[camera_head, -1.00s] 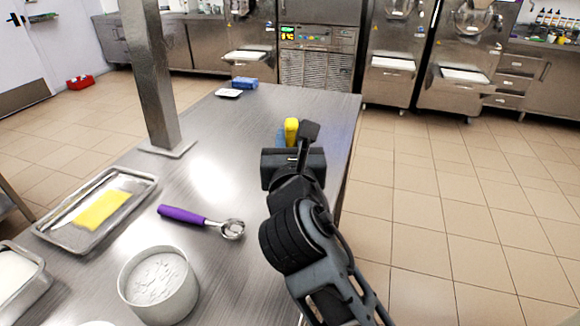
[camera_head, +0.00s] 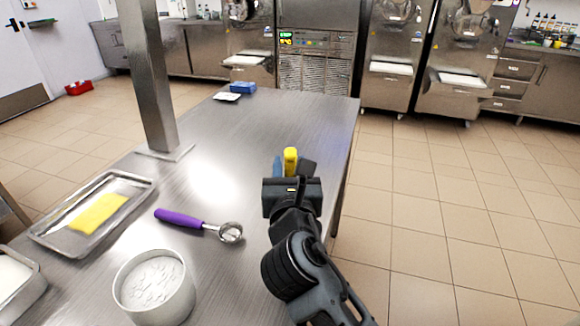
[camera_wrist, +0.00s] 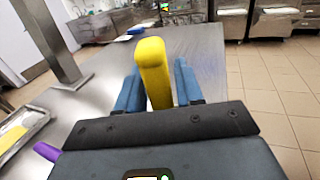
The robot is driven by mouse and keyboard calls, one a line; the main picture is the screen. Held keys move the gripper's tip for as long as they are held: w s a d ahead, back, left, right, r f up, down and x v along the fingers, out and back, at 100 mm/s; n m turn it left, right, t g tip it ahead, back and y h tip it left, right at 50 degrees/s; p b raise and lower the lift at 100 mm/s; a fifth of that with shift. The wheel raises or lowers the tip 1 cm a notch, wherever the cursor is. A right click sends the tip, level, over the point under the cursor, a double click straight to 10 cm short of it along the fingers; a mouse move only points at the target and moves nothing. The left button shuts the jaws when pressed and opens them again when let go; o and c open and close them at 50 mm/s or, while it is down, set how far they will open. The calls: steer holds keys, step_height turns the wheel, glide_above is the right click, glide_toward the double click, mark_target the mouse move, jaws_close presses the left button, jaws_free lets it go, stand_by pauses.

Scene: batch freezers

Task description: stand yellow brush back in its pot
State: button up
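The yellow brush (camera_head: 290,160) shows as a thick yellow handle at the far end of my gripper (camera_head: 283,168), over the right part of the steel table. In the wrist view the yellow handle (camera_wrist: 154,70) rises between the two blue fingers of my gripper (camera_wrist: 160,88), which close against both its sides. The brush's lower end is hidden by the gripper body. A round white pot (camera_head: 128,297) with white contents stands at the near left of the table; I cannot tell whether it is the brush's pot.
A purple-handled scoop (camera_head: 180,218) lies left of my arm. A metal tray (camera_head: 52,240) with a yellow slab and a steel post (camera_head: 150,85) are further left. A blue item (camera_head: 243,88) and a white one (camera_head: 227,97) lie at the far end. The middle is clear.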

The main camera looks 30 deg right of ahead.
steer(key=shift+o, duration=1.2)
steer(key=shift+r, duration=0.15)
steer(key=b+v, duration=0.1)
steer(key=v, duration=1.1)
steer(key=s+f+m+y, duration=0.1)
steer(key=f, duration=0.1)
steer(key=s+f+m+y, duration=0.1)
steer(key=s+f, duration=0.1)
steer(key=s+f+m+g+y, duration=0.1)
steer(key=s+f, duration=0.1)
steer(key=f, duration=0.1)
steer(key=shift+f, duration=0.1)
steer(key=s+d+f+m+g+y, duration=0.1)
steer(key=s+f+m+y, duration=0.2)
steer(key=s+m, duration=0.55)
steer(key=s+f+m+y, duration=0.2)
steer(key=s+m, duration=0.6)
steer(key=s, duration=0.2)
steer(key=s+d+r+m, duration=0.3)
steer(key=s+m, duration=0.5)
steer(key=m, duration=0.3)
steer(key=shift+s+d+r, duration=0.15)
steer(key=shift+s+r, duration=0.2)
steer(key=shift+r, duration=0.5)
